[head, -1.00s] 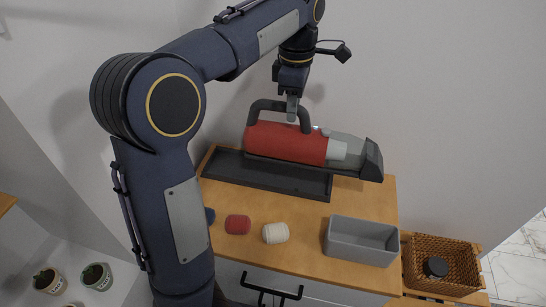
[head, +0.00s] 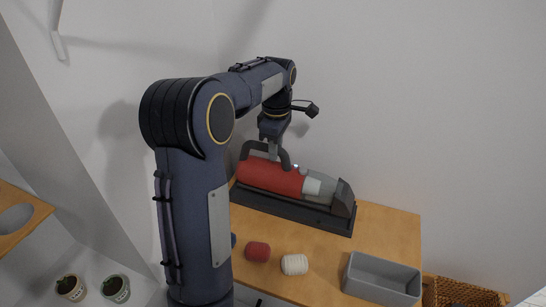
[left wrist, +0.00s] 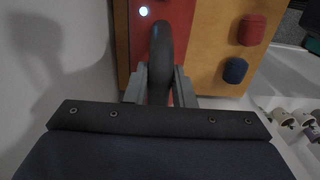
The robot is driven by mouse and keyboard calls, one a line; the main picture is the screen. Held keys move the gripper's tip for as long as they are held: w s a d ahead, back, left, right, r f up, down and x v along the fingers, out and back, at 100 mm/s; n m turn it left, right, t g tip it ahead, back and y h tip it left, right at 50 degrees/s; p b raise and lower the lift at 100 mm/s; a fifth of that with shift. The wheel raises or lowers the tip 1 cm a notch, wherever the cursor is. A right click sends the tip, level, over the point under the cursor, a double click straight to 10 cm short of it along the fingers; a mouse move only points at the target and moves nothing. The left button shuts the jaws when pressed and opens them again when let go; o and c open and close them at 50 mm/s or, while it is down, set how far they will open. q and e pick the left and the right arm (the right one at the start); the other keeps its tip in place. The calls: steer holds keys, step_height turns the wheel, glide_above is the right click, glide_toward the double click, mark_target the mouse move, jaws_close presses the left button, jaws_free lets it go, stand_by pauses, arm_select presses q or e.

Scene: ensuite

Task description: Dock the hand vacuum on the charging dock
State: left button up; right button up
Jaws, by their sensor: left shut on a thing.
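The hand vacuum (head: 268,177) has a red body, a clear grey nozzle at the right and a black loop handle. It lies lengthwise along the long black charging dock (head: 288,208) at the back of the wooden top. Its underside is at the dock's rim; I cannot tell whether it is fully seated. My left gripper (head: 273,151) is shut on the handle from above. In the left wrist view the fingers (left wrist: 160,86) pinch the black handle, with the red body and a small white light beyond. My right gripper is not in view.
A red roll (head: 257,251) and a white roll (head: 294,264) stand in front of the dock. A blue one (left wrist: 235,70) is beside the red. A grey bin (head: 382,278) and wicker basket (head: 462,292) are at the right. The wall is close behind.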

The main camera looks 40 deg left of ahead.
mark_target(273, 164)
arm_select(q)
steer(key=shift+a+f, duration=0.15)
steer(key=shift+a, duration=0.05)
steer(key=f, duration=0.3)
steer(key=shift+a, duration=0.3)
steer(key=shift+f, duration=0.45)
steer(key=o, duration=0.9)
steer(key=shift+d, duration=0.1)
steer(key=shift+o, duration=0.2)
